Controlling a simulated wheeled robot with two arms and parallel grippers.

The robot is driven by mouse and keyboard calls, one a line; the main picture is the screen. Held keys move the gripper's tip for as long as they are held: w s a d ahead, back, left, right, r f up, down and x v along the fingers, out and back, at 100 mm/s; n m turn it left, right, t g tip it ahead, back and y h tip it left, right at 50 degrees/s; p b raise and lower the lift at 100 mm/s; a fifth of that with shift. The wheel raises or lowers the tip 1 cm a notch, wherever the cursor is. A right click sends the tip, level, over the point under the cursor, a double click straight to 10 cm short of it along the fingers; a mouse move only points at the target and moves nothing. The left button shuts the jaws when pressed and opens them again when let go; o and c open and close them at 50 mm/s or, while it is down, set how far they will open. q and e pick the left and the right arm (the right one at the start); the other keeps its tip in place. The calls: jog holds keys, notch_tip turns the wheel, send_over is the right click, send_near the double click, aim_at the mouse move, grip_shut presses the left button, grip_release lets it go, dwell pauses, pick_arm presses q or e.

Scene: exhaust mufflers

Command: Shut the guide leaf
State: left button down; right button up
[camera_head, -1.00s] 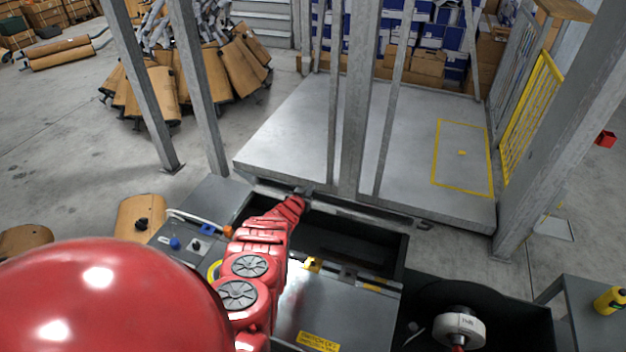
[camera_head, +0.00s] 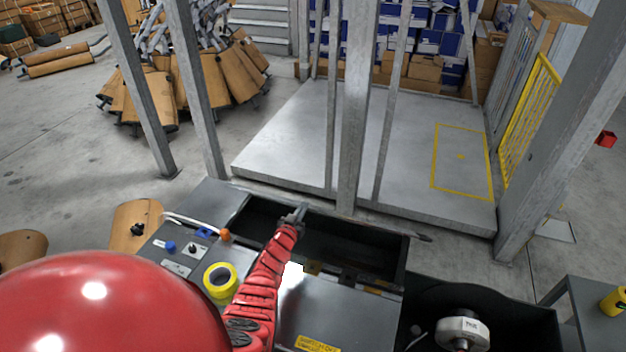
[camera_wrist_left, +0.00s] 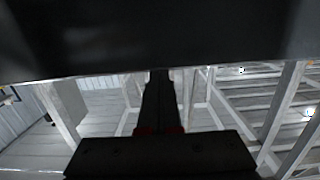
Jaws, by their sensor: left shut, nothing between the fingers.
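My left gripper (camera_head: 301,211) is shut and empty, at the far end of my red arm. It is over the back part of the open dark bay (camera_head: 335,240) in the grey bench. In the left wrist view the dark fingers (camera_wrist_left: 158,100) point up the picture at a broad dark surface (camera_wrist_left: 150,40); I cannot tell whether they touch it. I cannot tell for sure which part is the guide leaf. A thin dark bar end (camera_head: 424,238) sticks out past the bay's back right corner. My right gripper is not in view.
Grey uprights (camera_head: 349,120) and a platform (camera_head: 285,135) stand just behind the bench. A yellow mesh panel (camera_head: 530,118) is at the right. A black bin (camera_head: 530,320) holds a white round part.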

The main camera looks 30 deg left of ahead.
pick_arm(q)
jog(key=s+f+t+y+b, duration=0.1)
jog(key=s+f+b, duration=0.3)
jog(key=b, duration=0.4)
jog(key=shift+d+f+t, duration=0.4)
jog(key=shift+f+t, duration=0.3)
jog(key=shift+t, duration=0.1)
jog(key=shift+w+r, duration=0.1)
jog(key=shift+r, duration=0.05)
